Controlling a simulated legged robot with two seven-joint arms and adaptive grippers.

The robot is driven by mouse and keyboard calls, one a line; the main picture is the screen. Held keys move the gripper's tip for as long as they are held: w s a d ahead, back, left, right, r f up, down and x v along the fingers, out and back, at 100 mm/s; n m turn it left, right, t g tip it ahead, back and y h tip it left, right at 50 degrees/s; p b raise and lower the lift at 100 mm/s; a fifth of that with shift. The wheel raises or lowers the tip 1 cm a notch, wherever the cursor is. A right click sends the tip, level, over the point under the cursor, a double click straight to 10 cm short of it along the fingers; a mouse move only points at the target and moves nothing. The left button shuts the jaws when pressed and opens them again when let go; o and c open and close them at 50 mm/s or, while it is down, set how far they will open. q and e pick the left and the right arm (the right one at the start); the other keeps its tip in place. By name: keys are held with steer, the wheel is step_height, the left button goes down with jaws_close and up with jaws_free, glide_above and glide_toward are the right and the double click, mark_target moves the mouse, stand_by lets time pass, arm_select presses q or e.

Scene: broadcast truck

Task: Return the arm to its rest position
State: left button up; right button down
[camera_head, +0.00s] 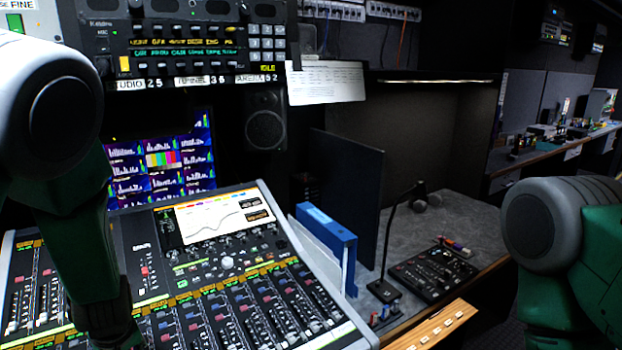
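My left arm (75,200) comes in from the left, green with a large grey and white joint at its upper end. Its lower part reaches down in front of the mixing console to the bottom edge of the view. My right arm (570,235) shows at the right edge, with a grey round joint and green links, beside the desk's right end. Neither gripper's fingers can be made out, so whether they hold anything is hidden.
The mixing console (225,262) fills the lower left. Blue binders (328,240) stand right of it. A gooseneck microphone (387,240) and a small control panel (433,272) are on the grey desk (465,222). A speaker (265,122) and screen (165,160) stand behind.

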arm_select(q)
steer(key=s+d+f+m+g+h, duration=0.1)
steer(key=s+d+f+m, duration=0.25)
steer(key=s, duration=0.65)
steer(key=s+d+f+m+g+h, duration=0.1)
steer(key=s+d+f+m, duration=0.3)
steer(key=s, duration=0.6)
steer(key=s+d+f+m+h, duration=0.1)
steer(key=s+f+m, duration=0.3)
steer(key=s, duration=0.6)
step_height(320, 180, down, 14)
steer(key=n+b, duration=0.1)
steer(key=b, duration=1.1)
steer(key=shift+w+r+b, duration=0.25)
steer(key=shift+w+b, duration=0.1)
